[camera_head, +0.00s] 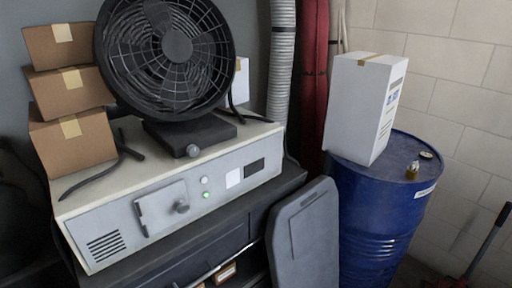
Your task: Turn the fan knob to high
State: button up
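A black round fan (163,55) with a caged grille stands on top of a grey-white machine box (110,222). A small round grey knob (193,151) sits at the front of the fan's dark square base. Its setting and any markings are too small to tell. A second grey knob (181,206) is on a raised square plate on the front panel of the machine box. My gripper is not in view, and nothing shows in contact with either knob.
Several cardboard boxes (70,94) are stacked left of the fan. A dark cabinet (235,240) carries the machine box. A grey creeper board (304,240) leans at its front right. A blue drum (383,205) with a white box (364,105) stands right.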

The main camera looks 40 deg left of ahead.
aim_at(193, 151)
jog(key=k, duration=0.35)
jog(key=u, duration=1.15)
jog(key=i, duration=0.5)
jog(key=u, duration=0.05)
